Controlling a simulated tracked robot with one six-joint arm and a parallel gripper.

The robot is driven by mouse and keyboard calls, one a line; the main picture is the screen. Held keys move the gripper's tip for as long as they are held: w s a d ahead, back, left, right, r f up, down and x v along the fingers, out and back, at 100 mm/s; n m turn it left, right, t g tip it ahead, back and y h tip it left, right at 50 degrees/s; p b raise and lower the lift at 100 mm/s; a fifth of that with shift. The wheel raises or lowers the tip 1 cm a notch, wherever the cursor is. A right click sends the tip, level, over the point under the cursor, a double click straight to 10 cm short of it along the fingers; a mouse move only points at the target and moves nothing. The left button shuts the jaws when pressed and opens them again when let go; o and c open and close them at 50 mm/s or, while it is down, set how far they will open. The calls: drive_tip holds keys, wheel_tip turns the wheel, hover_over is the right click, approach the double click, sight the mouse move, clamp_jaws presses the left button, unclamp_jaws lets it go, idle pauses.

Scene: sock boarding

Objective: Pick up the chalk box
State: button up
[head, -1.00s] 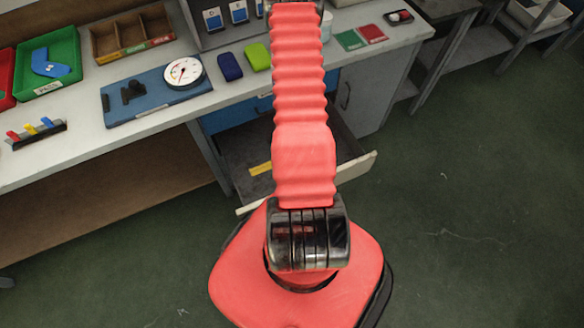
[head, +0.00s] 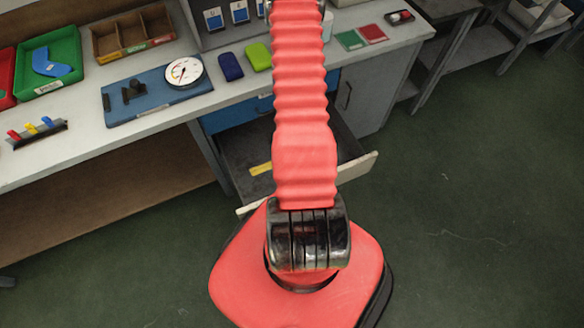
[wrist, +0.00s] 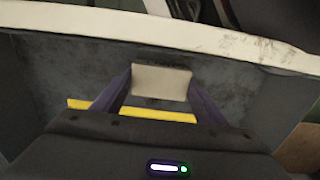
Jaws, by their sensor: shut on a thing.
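The chalk box, a pale beige block (wrist: 161,83), shows in the wrist view inside the open drawer. My gripper (wrist: 160,85) has its two dark purple fingers on either side of the block and is shut on it. I cannot tell whether the block is clear of the drawer floor. In the head view my red arm hides the gripper and the block. The open drawer (head: 366,164) shows there below the bench.
A yellow strip (wrist: 165,111) lies in the drawer close to my fingers; it also shows in the head view (head: 260,168). The drawer's pale front edge (wrist: 200,38) runs across the wrist view. The bench (head: 62,152) holds trays, a dial gauge (head: 184,72) and small cases.

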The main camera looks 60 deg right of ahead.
drive_tip(key=shift+r, duration=4.5)
drive_tip(key=shift+w, duration=0.1)
